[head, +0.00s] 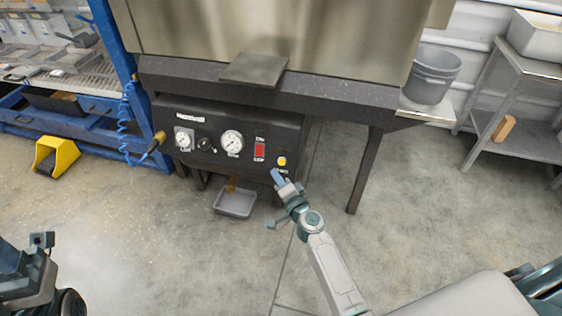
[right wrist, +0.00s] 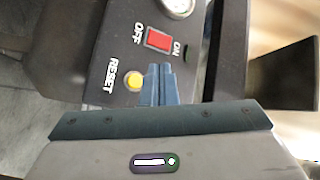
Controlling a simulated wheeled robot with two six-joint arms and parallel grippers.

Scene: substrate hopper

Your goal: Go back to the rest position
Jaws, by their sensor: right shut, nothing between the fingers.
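My right gripper (head: 277,176) is shut and empty in front of the black control panel (head: 210,165). Its blue fingertips are close to the yellow RESET button (head: 282,161), just below it in the head view. In the right wrist view the shut fingertips (right wrist: 158,84) lie beside the yellow button (right wrist: 133,81); I cannot tell whether they touch it. The red ON/OFF switch (right wrist: 159,40) is a little beyond. My left gripper (head: 10,258) shows only in part at the lower left edge, and its fingers are not clear.
The steel hopper (head: 270,30) stands on a dark frame (head: 320,92) above the panel. A grey tray (head: 235,203) lies on the floor under it. A yellow scoop-like object (head: 55,157) is at left by a blue bench. A grey bucket (head: 432,73) stands at right. The near floor is open.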

